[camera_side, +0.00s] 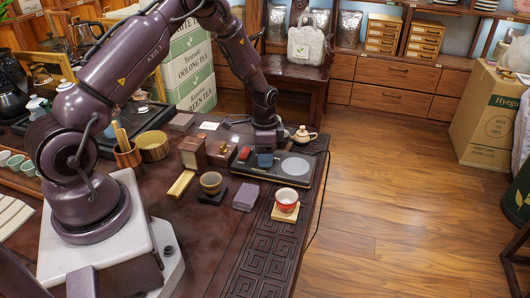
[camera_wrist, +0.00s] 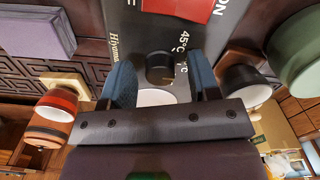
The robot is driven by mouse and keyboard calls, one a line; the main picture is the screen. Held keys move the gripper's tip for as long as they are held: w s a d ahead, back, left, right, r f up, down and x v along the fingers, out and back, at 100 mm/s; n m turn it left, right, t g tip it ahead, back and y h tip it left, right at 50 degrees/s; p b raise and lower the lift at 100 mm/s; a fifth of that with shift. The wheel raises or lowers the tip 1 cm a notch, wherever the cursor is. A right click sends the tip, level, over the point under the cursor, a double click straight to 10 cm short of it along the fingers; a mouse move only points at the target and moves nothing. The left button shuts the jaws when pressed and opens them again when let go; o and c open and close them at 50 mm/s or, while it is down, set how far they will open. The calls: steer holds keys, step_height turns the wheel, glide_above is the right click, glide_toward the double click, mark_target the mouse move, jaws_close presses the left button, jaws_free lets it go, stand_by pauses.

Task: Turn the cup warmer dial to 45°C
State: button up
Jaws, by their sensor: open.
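The cup warmer (camera_side: 277,178) is a flat dark unit on the table, with a pale round heating plate (camera_side: 294,167) at its right end and a red switch (camera_wrist: 178,8) marked ON. Its black dial (camera_wrist: 159,67) shows in the wrist view beside a printed 45°C label (camera_wrist: 183,38) and another partly hidden label. A small brownish mark shows on the dial; its exact setting cannot be told. My gripper (camera_wrist: 163,76) is open, with one blue finger on each side of the dial. Contact cannot be told. In the side view my gripper (camera_side: 265,159) points down over the warmer and hides the dial.
A red cup (camera_side: 287,198) stands on a wooden coaster in front of the warmer.

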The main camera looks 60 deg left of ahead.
steer(key=c, duration=0.9)
steer(key=shift+c, duration=0.2)
steer(key=shift+n, duration=0.4)
steer(key=n, duration=0.5)
steer(key=shift+n, duration=0.3)
steer(key=n, duration=0.5)
steer(key=shift+d, duration=0.1)
steer(key=shift+n, duration=0.4)
steer(key=o, duration=0.9)
steer(key=shift+o, duration=0.2)
